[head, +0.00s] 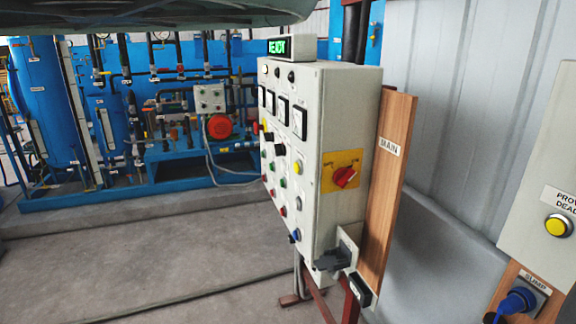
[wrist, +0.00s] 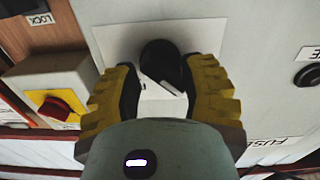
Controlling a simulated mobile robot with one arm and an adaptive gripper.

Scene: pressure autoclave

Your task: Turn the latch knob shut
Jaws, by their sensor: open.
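In the wrist view a black knob (wrist: 158,58) sits on a white plate (wrist: 112,42) fixed to a pale panel. It has a pale mark on its lower right part. I take it to be the latch knob, though its own label is not visible. My gripper (wrist: 162,80) is open, with one yellow ribbed finger on each side of the knob. I cannot tell whether either finger touches it. The gripper's body hides the area below the knob. Neither my gripper nor this knob can be made out in the head view.
The wrist view shows a red knob on a yellow plate (wrist: 44,97) at left, a LOCK label (wrist: 41,19), a FUSE label (wrist: 275,143) and a black round control (wrist: 308,75) at right. The head view shows a control box (head: 340,115) and blue machinery (head: 45,100).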

